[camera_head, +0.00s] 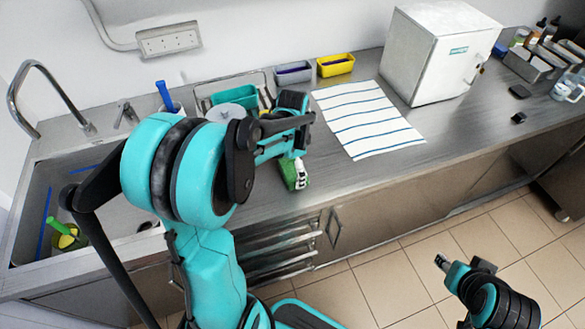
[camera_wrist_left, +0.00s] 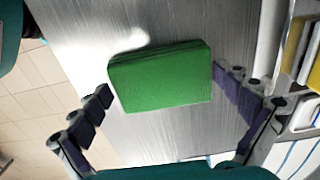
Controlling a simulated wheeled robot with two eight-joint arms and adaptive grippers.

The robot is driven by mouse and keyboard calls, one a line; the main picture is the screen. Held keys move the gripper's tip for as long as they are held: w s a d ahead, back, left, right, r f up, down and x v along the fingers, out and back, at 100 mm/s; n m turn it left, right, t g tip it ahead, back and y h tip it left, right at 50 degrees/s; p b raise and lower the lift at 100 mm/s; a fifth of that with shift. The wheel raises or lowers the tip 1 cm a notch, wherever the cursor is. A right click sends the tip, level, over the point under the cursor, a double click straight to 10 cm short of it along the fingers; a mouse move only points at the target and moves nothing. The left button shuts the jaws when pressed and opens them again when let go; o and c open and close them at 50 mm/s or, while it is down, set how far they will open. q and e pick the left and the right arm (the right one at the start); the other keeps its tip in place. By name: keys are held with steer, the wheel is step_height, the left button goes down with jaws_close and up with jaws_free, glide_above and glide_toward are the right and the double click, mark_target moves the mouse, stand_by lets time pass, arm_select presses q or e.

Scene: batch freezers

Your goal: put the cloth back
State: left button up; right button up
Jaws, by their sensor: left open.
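A green folded cloth (camera_head: 289,172) lies on the steel counter near its front edge, partly hidden by my left arm in the head view. In the left wrist view it is a plain green block-shaped fold (camera_wrist_left: 160,80) lying flat. My left gripper (camera_wrist_left: 162,86) is open above it, with one finger on either side and a gap to each. I cannot tell how high the fingers are. A white cloth with blue stripes (camera_head: 368,118) lies spread flat on the counter to the right. My right gripper (camera_head: 441,262) is low at the right, over the floor; its jaws are too small to read.
A teal bin (camera_head: 234,95), a grey bin (camera_head: 293,73) and a yellow bin (camera_head: 335,65) stand along the back. A white box-shaped appliance (camera_head: 432,55) stands right of the striped cloth. The sink (camera_head: 38,215) is at the left. The counter front right of the green cloth is clear.

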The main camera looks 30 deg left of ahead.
mark_target(292, 169)
arm_select(q)
steer(key=shift+r, duration=0.1)
steer(key=shift+r, duration=0.3)
step_height(292, 169, up, 11)
steer(key=p, duration=0.4)
steer(key=s+d+r+n+t, duration=0.1)
steer(key=s+d+n+t, duration=0.6)
steer(key=s+d, duration=0.3)
steer(key=shift+s+d+r+n, duration=0.2)
steer(key=shift+s+d+n, duration=0.15)
steer(key=shift+s+n, duration=0.15)
steer(key=shift+w, duration=0.1)
steer(key=shift+f+b, duration=0.75)
steer(key=shift+f, duration=0.1)
